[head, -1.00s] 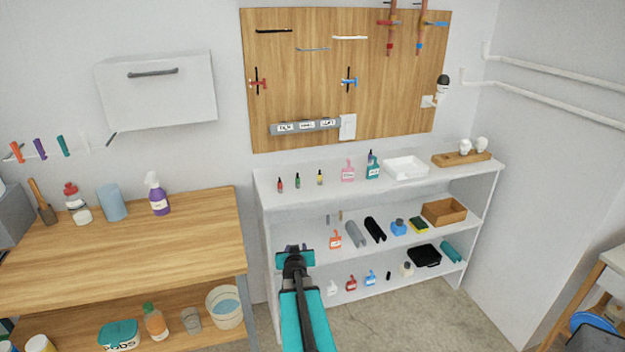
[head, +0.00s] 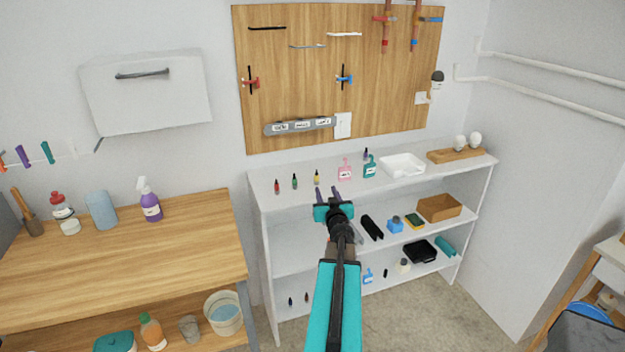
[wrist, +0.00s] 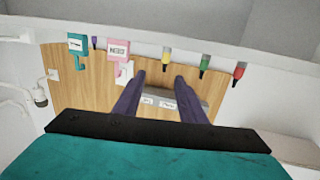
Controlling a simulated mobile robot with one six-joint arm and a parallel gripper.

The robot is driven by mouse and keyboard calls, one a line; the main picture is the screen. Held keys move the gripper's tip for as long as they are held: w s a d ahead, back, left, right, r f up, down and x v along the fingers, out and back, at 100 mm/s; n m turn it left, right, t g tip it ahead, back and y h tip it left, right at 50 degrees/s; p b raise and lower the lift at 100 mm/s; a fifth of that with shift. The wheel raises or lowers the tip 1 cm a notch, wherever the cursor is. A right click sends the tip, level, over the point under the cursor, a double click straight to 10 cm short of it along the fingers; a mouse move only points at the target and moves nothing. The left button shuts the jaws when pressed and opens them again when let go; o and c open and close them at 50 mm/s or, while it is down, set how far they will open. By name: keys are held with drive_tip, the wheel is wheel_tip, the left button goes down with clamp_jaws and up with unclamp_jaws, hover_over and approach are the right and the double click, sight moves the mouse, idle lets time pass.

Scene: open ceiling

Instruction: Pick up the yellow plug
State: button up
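The yellow plug (head: 317,177) is small, with a dark tip, and stands upright on the top of the white shelf unit. It also shows in the wrist view (wrist: 167,56), which is upside down. My gripper (head: 327,190) is in front of the shelf's top edge, with its two dark purple fingers apart and nothing between them. In the wrist view my gripper (wrist: 160,77) points toward the yellow plug, which appears just beyond the fingertips and between their lines. The plug looks apart from the fingers.
A green plug (head: 295,181) and a red plug (head: 277,186) stand left of the yellow one. The white shelf unit (head: 258,190) has lower shelves with several items. A wooden workbench (head: 160,245) is on the left.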

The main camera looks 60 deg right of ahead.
sight(317, 177)
drive_tip(key=shift+w+a+p+x, duration=0.1)
drive_tip(key=shift+p+x, duration=0.05)
drive_tip(key=shift+x, duration=1.25)
drive_tip(key=shift+w+a+p+x, duration=0.1)
drive_tip(key=shift+w+p+x, duration=0.05)
drive_tip(key=shift+x, duration=1.3)
drive_tip(key=shift+w+a+p+x, duration=0.1)
drive_tip(key=shift+p+x, duration=0.05)
drive_tip(key=shift+x, duration=1.25)
drive_tip(key=shift+w+d+f, duration=0.1)
drive_tip(key=shift+w, duration=0.05)
drive_tip(key=shift+w+d, duration=0.1)
drive_tip(key=shift+p+x, duration=0.5)
drive_tip(key=shift+x, duration=1.95)
drive_tip(key=shift+w, duration=0.15)
clamp_jaws()
